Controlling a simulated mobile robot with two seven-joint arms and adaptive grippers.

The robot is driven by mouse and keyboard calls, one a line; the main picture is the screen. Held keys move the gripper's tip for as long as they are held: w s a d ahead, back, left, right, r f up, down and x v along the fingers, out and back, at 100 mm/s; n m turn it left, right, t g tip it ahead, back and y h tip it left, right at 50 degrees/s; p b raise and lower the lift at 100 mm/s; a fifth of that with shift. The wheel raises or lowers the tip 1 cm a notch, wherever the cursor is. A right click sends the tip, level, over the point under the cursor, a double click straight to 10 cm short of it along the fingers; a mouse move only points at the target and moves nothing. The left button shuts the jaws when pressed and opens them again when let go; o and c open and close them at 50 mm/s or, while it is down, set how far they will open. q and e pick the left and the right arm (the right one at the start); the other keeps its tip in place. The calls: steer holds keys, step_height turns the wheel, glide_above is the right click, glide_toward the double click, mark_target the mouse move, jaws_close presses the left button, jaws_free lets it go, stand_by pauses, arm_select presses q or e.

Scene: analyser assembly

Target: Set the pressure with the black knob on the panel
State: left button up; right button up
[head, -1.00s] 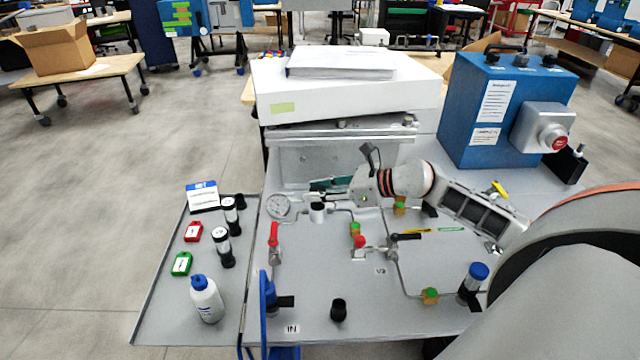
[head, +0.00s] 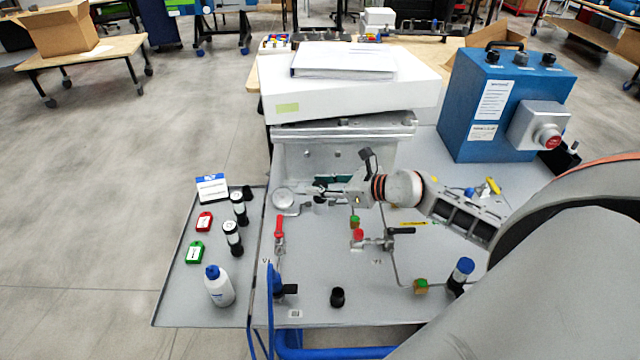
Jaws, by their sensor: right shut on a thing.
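The grey panel (head: 310,255) carries pipes, valves and a round pressure gauge (head: 284,199) at its upper left. My right gripper (head: 320,191) reaches in from the right, just right of the gauge. Its fingers are shut at the black knob (head: 320,199), of which only a small dark part shows under the fingertips. The fingers hide most of the knob and its fitting. The gauge's face is too small to read. My left gripper is not in view.
Red-handled (head: 279,228) and black-handled (head: 400,231) valves stand on the panel. A black cylinder (head: 337,297) stands near its front. A side tray (head: 180,308) holds a white bottle (head: 219,287), vials and tags. A blue box (head: 470,110) stands at back right.

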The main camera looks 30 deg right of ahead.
steer(key=o, duration=1.1)
steer(key=shift+w+d+r, duration=0.1)
steer(key=shift+r, duration=0.15)
steer(key=shift+f, duration=0.15)
steer(key=shift+v, duration=6)
steer(key=shift+f, duration=0.1)
